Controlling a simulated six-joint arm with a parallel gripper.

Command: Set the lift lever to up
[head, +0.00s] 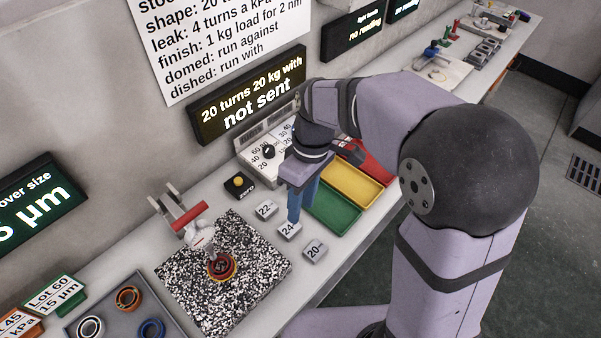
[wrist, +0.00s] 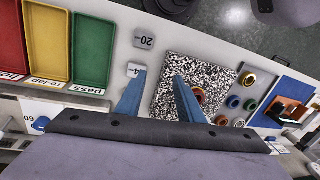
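The lift lever appears to be the red-handled bar (head: 190,217) on grey arms at the back left edge of the speckled plate (head: 265,262) in the head view. Its red handle is raised above the bench and slants; I cannot read any position marking. I cannot make it out in the wrist view. My gripper (head: 295,218) hangs with blue fingers down over the number blocks, right of the lever and apart from it. In the wrist view my gripper (wrist: 153,88) has its fingers spread with nothing between them.
Green (head: 335,206), yellow and red trays lie right. A yellow zero button (head: 239,182) is behind.

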